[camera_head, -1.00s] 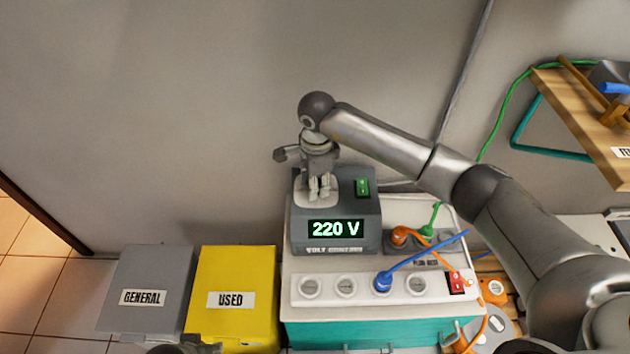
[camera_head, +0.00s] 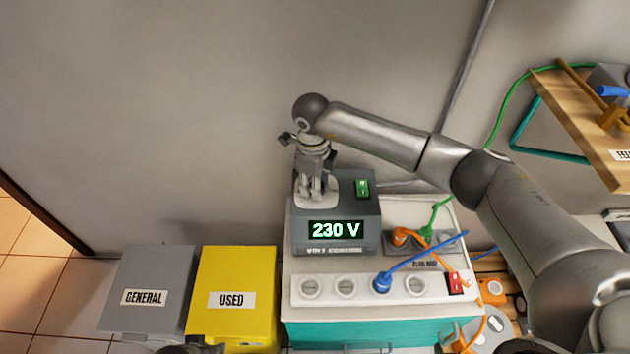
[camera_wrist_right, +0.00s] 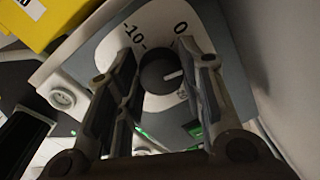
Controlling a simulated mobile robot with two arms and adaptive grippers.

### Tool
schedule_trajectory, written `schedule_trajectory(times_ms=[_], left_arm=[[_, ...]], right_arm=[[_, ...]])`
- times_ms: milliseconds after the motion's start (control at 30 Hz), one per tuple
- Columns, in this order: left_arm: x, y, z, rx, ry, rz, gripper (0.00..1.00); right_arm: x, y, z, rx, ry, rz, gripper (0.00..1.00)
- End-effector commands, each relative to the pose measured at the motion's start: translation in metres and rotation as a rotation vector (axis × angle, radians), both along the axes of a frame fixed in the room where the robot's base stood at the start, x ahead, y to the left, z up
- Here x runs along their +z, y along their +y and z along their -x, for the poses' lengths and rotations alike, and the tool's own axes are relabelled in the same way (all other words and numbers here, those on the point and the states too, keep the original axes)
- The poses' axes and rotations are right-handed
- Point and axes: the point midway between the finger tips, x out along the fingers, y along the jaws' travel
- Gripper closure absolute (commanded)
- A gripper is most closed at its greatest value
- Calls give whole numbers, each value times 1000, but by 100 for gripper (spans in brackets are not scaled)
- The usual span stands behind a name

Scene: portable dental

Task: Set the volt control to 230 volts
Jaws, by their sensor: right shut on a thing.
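The volt control (camera_head: 365,210) is a grey box with a lit green display (camera_head: 336,230) that reads 230 V. Its dark round knob (camera_wrist_right: 158,74) sits on a white dial plate (camera_wrist_right: 150,25) printed with -10 and 0; a white pointer mark shows on the knob. My right gripper (camera_head: 315,190) reaches down onto the dial from above and is shut on the knob, with one finger on each side in the right wrist view (camera_wrist_right: 163,72). A dark piece of my left gripper (camera_head: 188,348) shows at the bottom edge; its fingers are not clear.
A green lit switch (camera_head: 362,188) is right of the dial. In front lies a white socket strip (camera_head: 328,298) with a blue plug and red switch. Orange and green cables run at the right. A grey GENERAL bin (camera_head: 150,270) and a yellow USED bin (camera_head: 235,265) stand left.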

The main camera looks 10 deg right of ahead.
Motion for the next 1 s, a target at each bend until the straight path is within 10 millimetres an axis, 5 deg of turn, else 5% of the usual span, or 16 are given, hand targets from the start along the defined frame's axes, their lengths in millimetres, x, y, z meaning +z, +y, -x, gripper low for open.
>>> schedule_trajectory(times_ms=[433,1000], left_arm=[[-19,0,9,-1,20,-1,60],[-25,0,11,-1,28,-1,60]], right_arm=[[0,0,-1,-271,0,1,88],[0,-1,-1,-328,0,1,88]])
